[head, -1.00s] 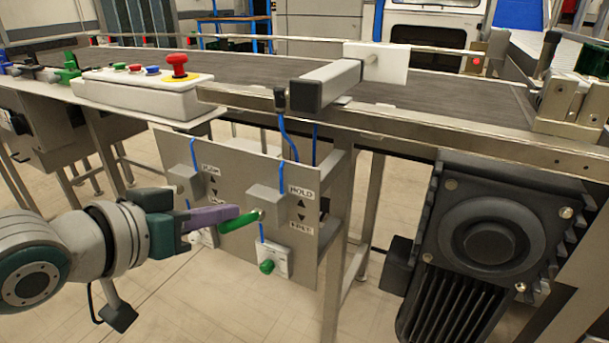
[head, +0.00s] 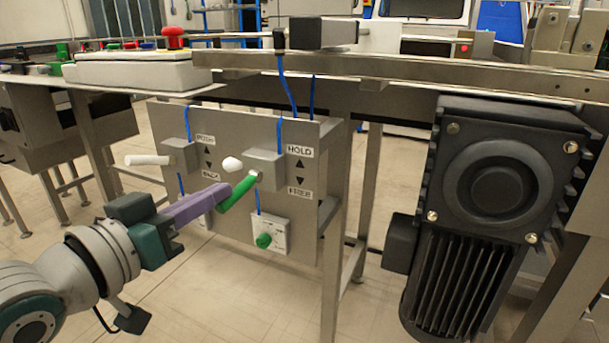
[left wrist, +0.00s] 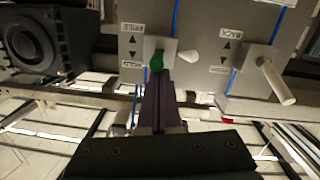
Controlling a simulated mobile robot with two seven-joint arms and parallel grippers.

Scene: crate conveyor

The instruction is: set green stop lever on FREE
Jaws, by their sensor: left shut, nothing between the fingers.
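The green stop lever (head: 240,192) sticks out from a grey box on the panel (head: 230,215), beside a label plate with HOLD (head: 300,151) above and FREE (head: 299,192) below. It slopes down and to the left from its pivot. My left gripper (head: 224,193) is shut, its purple fingers at the lever's outer part with nothing between them. In the left wrist view the green lever (left wrist: 157,61) lies at the fingertips; whether they touch cannot be told. That view shows the panel upside down. My right gripper is not in view.
A white knob (head: 232,164) is close above the green lever. A white lever (head: 150,160) sticks out further left. A small white box with a green knob (head: 263,240) is below. A dark motor (head: 490,190) stands right. The conveyor rail (head: 400,68) runs above.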

